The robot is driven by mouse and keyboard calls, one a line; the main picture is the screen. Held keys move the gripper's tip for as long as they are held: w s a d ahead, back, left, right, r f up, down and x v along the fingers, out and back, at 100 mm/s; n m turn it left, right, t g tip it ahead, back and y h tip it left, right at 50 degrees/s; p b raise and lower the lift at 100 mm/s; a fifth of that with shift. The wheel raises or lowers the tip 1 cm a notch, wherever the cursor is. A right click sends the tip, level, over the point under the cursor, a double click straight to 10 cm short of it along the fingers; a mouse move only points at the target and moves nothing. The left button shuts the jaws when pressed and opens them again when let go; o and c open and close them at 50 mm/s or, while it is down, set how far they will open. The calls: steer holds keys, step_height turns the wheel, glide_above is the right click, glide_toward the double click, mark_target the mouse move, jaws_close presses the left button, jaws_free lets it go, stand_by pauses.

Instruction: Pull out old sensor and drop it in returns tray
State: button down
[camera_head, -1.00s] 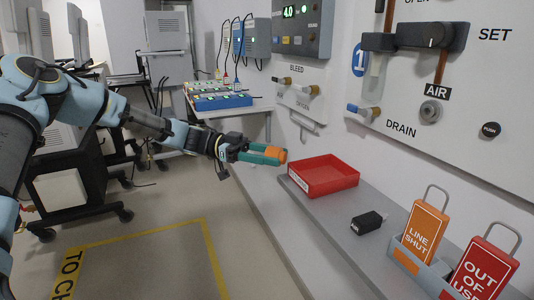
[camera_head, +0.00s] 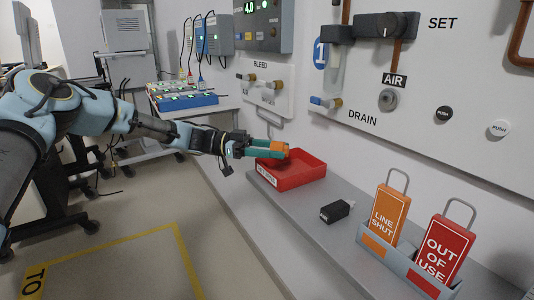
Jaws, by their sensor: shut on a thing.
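My gripper (camera_head: 268,150) reaches in from the left with its teal fingers shut on a small orange piece, which I take to be the old sensor (camera_head: 280,146). The fingers hide part of it. The red returns tray (camera_head: 293,181) sits on the grey shelf against the wall. The gripper tips and the sensor overlap the tray's back left part in the picture. They look to be above its rim, but the exact height cannot be told. The visible tray floor looks empty.
A black block (camera_head: 337,211) lies on the grey shelf (camera_head: 300,207) right of the tray. A holder (camera_head: 405,265) with a LINE SHUT tag (camera_head: 389,215) and an OUT OF USE tag (camera_head: 445,250) stands nearer. The wall panel (camera_head: 420,110) with knobs rises behind.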

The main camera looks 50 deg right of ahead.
steer(key=shift+s+d+f, duration=0.1)
steer(key=shift+d+f, duration=0.05)
steer(key=shift+d, duration=0.1)
steer(key=shift+c, duration=0.6)
jaws_free()
steer(key=b+v, duration=0.2)
steer(key=v, duration=0.8)
steer(key=shift+w+a, duration=0.2)
steer(key=shift+w, duration=0.15)
